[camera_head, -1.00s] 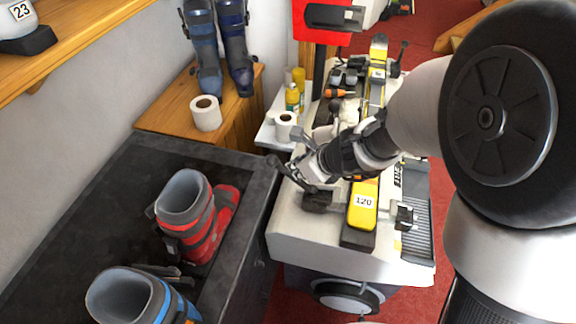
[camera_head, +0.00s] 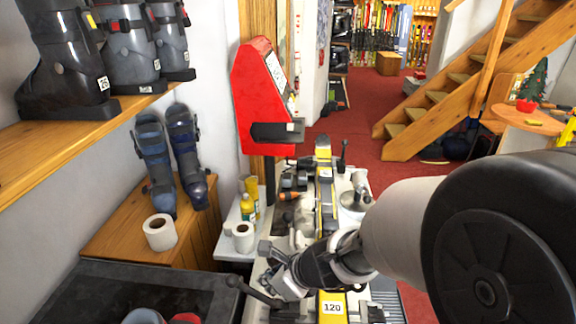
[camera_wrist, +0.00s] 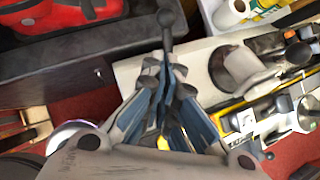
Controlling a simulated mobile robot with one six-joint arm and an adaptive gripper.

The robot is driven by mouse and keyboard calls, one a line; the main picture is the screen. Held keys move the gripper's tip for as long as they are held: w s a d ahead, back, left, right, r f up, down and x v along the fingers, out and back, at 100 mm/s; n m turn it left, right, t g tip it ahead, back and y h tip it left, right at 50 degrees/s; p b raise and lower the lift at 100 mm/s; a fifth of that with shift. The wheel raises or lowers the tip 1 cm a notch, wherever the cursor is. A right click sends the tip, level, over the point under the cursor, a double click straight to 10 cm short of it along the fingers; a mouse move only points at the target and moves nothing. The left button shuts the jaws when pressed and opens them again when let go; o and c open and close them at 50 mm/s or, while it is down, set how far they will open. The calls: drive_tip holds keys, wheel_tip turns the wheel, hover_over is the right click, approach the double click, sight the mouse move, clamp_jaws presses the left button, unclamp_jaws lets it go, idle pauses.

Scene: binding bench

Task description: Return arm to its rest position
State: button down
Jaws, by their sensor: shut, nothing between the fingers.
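My gripper (camera_head: 280,278) shows in the head view at the end of my arm, over the left side of the white binding bench (camera_head: 258,308). Its fingers are shut and empty. In the wrist view the closed gripper (camera_wrist: 167,72) has blue-grey fingers that meet near a black ball-ended lever (camera_wrist: 165,20); whether they touch it I cannot tell. A yellow ski (camera_head: 332,306) marked 120 lies along the bench, just right of the gripper. My arm crosses over the ski and hides part of it.
A red machine (camera_head: 262,100) stands behind the bench. A dark-topped cabinet (camera_head: 105,290) with boots is at the lower left. Red carpet (camera_head: 365,140) is open toward the wooden stairs (camera_head: 455,85).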

drive_tip(key=s+d+r+n+b, duration=0.3)
drive_tip(key=s+d+r+n, duration=0.3)
drive_tip(key=s+r+n, duration=0.5)
drive_tip(key=s+d+f+n+h+b, duration=0.1)
drive_tip(key=s+d+f+n+h, duration=0.2)
drive_tip(key=d+n, duration=1)
drive_tip(key=s+d+h, duration=0.1)
drive_tip(key=s+h, duration=0.2)
drive_tip(key=s, duration=0.2)
drive_tip(key=shift+s, duration=0.4)
drive_tip(key=c, duration=2.4)
unclamp_jaws()
drive_tip(key=shift+d, duration=0.1)
